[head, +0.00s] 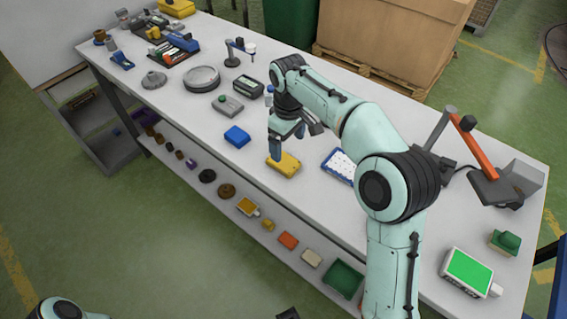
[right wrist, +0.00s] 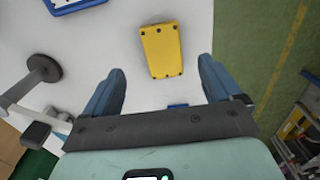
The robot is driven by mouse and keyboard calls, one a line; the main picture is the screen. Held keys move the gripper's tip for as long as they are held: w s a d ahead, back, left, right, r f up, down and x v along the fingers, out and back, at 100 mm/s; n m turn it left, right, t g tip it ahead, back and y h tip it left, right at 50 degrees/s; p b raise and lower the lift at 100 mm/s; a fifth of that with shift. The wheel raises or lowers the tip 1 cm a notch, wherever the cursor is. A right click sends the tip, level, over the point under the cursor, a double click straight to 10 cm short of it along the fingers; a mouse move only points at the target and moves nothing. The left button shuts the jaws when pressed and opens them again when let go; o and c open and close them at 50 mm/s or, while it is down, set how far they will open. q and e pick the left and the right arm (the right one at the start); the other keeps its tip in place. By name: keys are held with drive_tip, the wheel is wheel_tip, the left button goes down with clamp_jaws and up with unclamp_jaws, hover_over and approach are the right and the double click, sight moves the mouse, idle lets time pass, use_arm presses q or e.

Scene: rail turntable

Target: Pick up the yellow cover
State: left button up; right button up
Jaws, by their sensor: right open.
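The yellow cover (head: 283,164) lies flat on the white workbench, near its front edge. In the right wrist view the yellow cover (right wrist: 161,50) shows as a tapered plate with small dark dots along its edges. My right gripper (head: 275,152) points down just above and beside the cover in the head view. In the right wrist view my right gripper (right wrist: 160,72) is open, with nothing between its two blue fingers; the cover lies ahead of the fingertips, in line with the gap. My left gripper cannot be made out.
A blue box (head: 237,137) stands left of the cover, and a blue-framed white tray (head: 338,164) lies to its right. A grey device (head: 228,105) and an orange-armed stand (head: 472,140) are also on the workbench (head: 215,165). A lower shelf holds several small parts.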

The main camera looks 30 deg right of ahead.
sight(285, 161)
wheel_tip(285, 161, down, 3)
drive_tip(key=shift+w+r, duration=0.1)
drive_tip(key=shift+w, duration=0.05)
drive_tip(key=f, duration=0.3)
drive_tip(key=f+b, duration=0.1)
drive_tip(key=f, duration=0.1)
drive_tip(key=shift+w+a, duration=0.1)
drive_tip(key=shift+a, duration=0.15)
drive_tip(key=c, duration=1.4)
